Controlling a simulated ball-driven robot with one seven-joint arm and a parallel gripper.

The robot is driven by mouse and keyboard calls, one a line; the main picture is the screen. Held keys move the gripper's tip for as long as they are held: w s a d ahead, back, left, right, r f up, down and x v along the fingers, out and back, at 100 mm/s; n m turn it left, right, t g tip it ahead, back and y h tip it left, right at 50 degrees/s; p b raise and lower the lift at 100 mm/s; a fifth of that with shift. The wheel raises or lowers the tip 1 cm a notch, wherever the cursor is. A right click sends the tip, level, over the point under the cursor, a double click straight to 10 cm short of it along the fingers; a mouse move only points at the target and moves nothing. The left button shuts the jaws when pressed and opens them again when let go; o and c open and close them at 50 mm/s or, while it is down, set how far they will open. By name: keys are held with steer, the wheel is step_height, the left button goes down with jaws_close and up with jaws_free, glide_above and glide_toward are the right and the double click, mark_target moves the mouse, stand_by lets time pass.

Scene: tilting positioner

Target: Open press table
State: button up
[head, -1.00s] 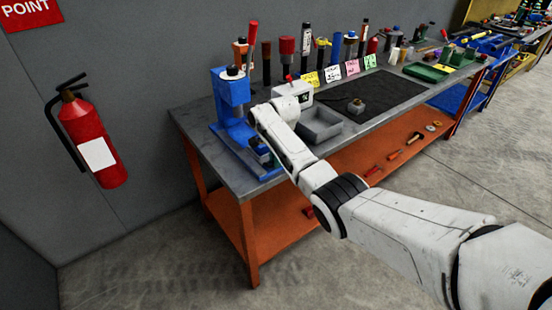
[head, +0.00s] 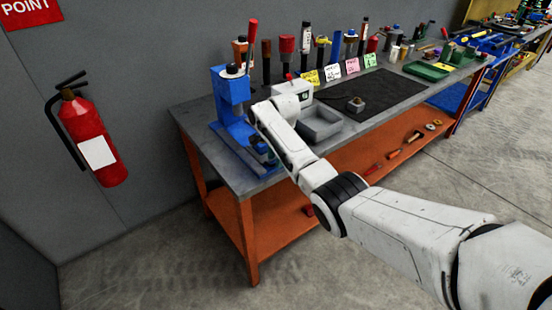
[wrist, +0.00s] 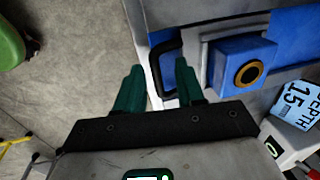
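The blue press (head: 231,92) stands at the near left end of the workbench. Its base also shows in the wrist view, with a blue block (wrist: 243,62) that has a brass-ringed hole. A black U-shaped handle (wrist: 157,72) sticks out from the grey sliding part (wrist: 203,55) beside that block. My gripper (wrist: 158,66) has green fingers, spread apart. In the wrist view the handle's bar lies between the two fingertips, with gaps on both sides. I cannot tell whether the fingers are level with it in depth.
A white box (head: 291,94) and a grey open tray (head: 319,124) stand right of the press. A small block sits on the black mat (head: 385,92). Several upright tools line the back. A fire extinguisher (head: 91,135) hangs on the wall.

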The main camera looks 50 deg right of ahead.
step_height(320, 180, up, 10)
steer(key=s, duration=0.1)
steer(key=shift+s+a+b, duration=0.25)
steer(key=shift+s+b, duration=0.05)
steer(key=shift+s, duration=0.1)
stand_by(0.4)
steer(key=s+a+f+n+y, duration=0.1)
steer(key=s+a+f+n, duration=0.4)
steer(key=a+f, duration=0.4)
steer(key=s+a+f+n, duration=0.4)
steer(key=s+a+f, duration=0.15)
steer(key=a, duration=0.55)
steer(key=s+a+f+n, duration=0.1)
steer(key=s+a+n, duration=0.3)
steer(key=s, duration=0.7)
steer(key=s+a+f+n+g, duration=0.1)
steer(key=s+a+n, duration=0.4)
steer(key=s, duration=0.6)
steer(key=shift+s+a+f+n+h, duration=0.15)
steer(key=shift+s+a+n+h, duration=0.15)
steer(key=shift+n, duration=0.9)
